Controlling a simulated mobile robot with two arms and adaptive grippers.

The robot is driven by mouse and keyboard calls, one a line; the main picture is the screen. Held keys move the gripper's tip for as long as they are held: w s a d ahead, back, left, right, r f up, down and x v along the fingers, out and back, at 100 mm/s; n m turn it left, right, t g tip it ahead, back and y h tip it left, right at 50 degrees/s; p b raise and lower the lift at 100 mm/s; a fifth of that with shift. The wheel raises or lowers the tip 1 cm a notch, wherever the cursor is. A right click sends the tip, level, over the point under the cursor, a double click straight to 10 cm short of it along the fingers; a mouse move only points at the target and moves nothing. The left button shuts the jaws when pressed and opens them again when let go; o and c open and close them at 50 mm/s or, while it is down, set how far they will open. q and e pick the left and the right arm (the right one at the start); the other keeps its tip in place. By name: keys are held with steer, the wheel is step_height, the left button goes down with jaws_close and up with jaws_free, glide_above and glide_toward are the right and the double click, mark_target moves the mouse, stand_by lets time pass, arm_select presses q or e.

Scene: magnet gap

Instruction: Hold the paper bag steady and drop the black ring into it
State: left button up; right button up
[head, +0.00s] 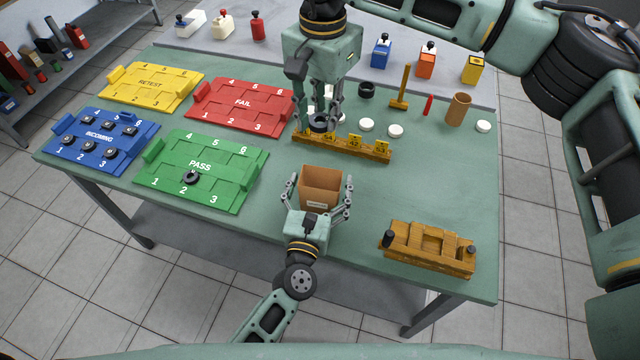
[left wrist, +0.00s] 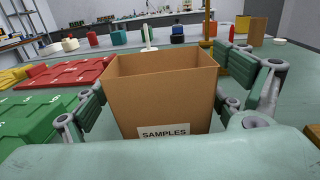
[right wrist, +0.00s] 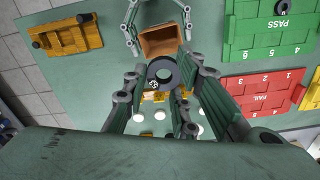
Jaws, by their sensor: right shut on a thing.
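The brown paper bag (head: 320,186) stands open-topped near the front of the green table, and its SAMPLES label (left wrist: 164,132) faces my left wrist camera. My left gripper (head: 319,200) is open, with one finger on each side of the bag. In the left wrist view small gaps seem to show between the fingers and the bag (left wrist: 160,95). My right gripper (head: 320,118) is shut on the black ring (right wrist: 178,73), pointing down behind the bag. The ring also shows between its fingertips in the head view (head: 318,124). It is over or near the wooden number rack, not over the bag.
The yellow number rack (head: 365,149) lies behind the bag. Green PASS (head: 225,175), red FAIL (head: 225,118), yellow RETEST (head: 128,92) and blue INCOMING (head: 75,128) trays are at left. A wooden fixture (head: 432,262) sits at front right. White discs (head: 395,130) lie behind the rack.

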arm_select(q)
steer(key=c, duration=0.9)
arm_select(e)
step_height(320, 180, down, 11)
steer(key=d, duration=0.2)
steer(key=o, duration=1.1)
steer(key=shift+o, duration=0.2)
step_height(320, 180, up, 12)
